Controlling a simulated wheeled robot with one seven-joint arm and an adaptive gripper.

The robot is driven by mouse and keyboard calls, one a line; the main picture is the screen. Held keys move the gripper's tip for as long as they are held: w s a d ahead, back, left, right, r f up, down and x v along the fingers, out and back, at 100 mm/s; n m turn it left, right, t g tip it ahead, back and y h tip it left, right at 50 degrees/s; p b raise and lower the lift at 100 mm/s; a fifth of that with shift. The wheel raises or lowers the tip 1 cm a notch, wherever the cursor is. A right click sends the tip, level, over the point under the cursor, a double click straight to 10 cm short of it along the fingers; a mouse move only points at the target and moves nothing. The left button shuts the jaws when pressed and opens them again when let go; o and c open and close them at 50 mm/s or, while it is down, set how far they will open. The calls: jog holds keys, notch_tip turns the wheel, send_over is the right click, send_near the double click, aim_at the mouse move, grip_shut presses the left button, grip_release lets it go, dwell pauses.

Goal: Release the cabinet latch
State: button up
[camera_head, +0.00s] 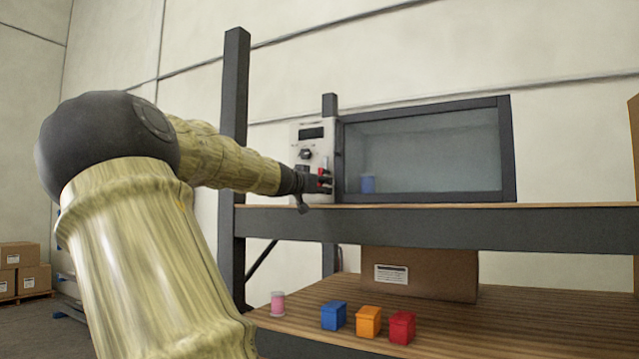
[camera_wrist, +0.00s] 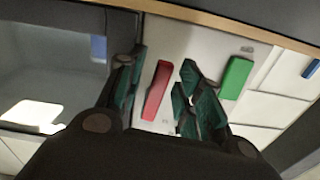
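The cabinet (camera_head: 508,150) stands on the upper shelf, with a dark frame and a closed-looking glass front. A pale control panel (camera_head: 297,135) with a dark display and knob is at its left side. My gripper (camera_head: 325,182) is at the lower part of this panel, beside a red piece (camera_head: 320,171). In the wrist view my gripper (camera_wrist: 163,66) is open, with an upright red bar (camera_wrist: 157,90) between its fingers and gaps visible on both sides. A green bar (camera_wrist: 236,77) is right of the fingers. No part is labelled as the latch.
A blue object (camera_head: 367,184) shows behind the glass. The lower shelf (camera_head: 520,320) holds blue (camera_head: 334,316), orange (camera_head: 368,321) and red (camera_head: 402,327) boxes, a pink spool (camera_head: 277,303) and a cardboard box (camera_head: 430,275). A dark upright post (camera_head: 234,110) stands beside my arm.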

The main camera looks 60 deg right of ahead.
jog(key=shift+d, duration=0.2)
grip_shut()
jog(key=shift+s+n+b, duration=0.25)
jog(key=shift+n+b, duration=0.4)
jog(key=shift+n, duration=0.05)
grip_release()
jog(key=shift+a, duration=0.1)
